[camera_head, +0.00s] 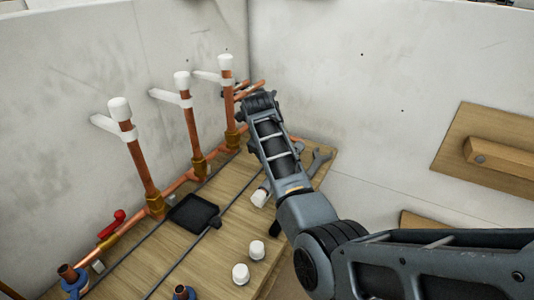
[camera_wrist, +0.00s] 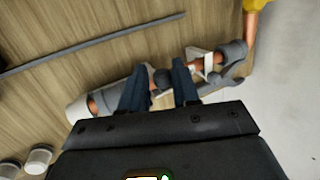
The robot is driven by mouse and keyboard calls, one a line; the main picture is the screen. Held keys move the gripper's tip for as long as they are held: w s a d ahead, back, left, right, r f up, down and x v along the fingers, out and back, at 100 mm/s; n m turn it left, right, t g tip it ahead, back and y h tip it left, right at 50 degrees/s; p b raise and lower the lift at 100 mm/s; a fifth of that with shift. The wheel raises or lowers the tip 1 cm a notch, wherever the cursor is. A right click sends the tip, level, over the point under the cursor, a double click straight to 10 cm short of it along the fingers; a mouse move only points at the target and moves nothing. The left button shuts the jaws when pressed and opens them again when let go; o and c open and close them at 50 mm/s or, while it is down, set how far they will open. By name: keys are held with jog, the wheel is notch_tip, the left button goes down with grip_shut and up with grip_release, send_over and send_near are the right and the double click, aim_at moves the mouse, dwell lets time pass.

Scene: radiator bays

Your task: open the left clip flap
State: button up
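Three upright copper pipes with white caps stand along the left wall in the head view, each with a white arm beside its top. The leftmost white arm (camera_head: 105,124) sticks out by the left pipe (camera_head: 138,160); I cannot tell whether it is the left clip flap. A small white part (camera_wrist: 200,62) sits right of the fingers.
A grey wrench (camera_head: 318,160) lies at the board's far right. A wooden panel (camera_head: 470,140) is on the right wall.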

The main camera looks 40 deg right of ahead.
jog(key=shift+o, duration=1.2)
jog(key=shift+r, duration=0.1)
jog(key=b+v, duration=0.1)
jog(key=v, duration=0.6)
jog(key=shift+r, duration=0.3)
jog(key=shift+s, duration=0.15)
